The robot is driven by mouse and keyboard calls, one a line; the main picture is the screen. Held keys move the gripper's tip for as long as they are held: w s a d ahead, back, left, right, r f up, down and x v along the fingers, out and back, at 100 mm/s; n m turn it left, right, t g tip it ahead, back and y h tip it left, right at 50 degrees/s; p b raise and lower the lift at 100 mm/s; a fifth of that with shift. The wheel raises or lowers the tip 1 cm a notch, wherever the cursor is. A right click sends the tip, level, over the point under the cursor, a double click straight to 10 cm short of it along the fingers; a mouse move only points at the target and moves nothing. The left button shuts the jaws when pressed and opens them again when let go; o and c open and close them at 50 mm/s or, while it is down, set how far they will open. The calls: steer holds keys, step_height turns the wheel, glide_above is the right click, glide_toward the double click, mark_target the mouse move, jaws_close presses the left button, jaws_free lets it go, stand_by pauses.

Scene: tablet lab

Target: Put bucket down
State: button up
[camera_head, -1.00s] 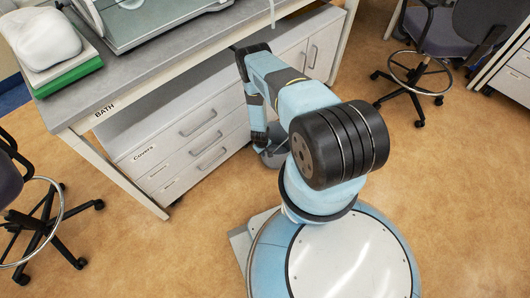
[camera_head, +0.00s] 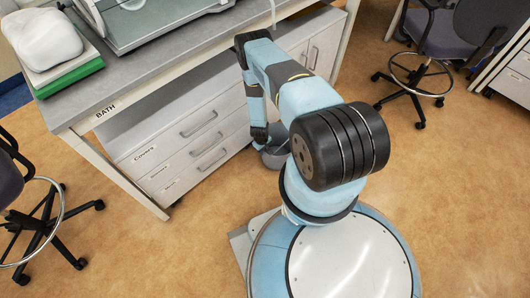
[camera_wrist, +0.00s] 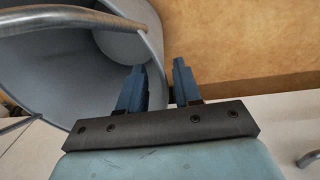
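The grey bucket (camera_head: 274,159) is low by the floor in front of the drawers, partly hidden by my arm in the head view. It looks upright there. My gripper (camera_wrist: 160,78) is beside the bucket's right edge. Its two blue fingers stand apart with a gap between them. The left finger overlaps the bucket and the right finger is over bare floor. Whether a finger touches the bucket cannot be told.
The bench (camera_head: 170,62) marked BATH, with drawers (camera_head: 195,140) beneath, stands just behind the bucket. A wheeled chair (camera_head: 425,70) is at the upper right and another (camera_head: 45,215) at the left. The floor (camera_head: 170,250) at front left is clear.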

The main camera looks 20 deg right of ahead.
step_height(320, 180, up, 7)
steer(key=shift+a+r, duration=0.2)
steer(key=shift+a, duration=0.15)
steer(key=shift+s, duration=0.1)
steer(key=shift+s, duration=0.15)
stand_by(1.2)
stand_by(1.0)
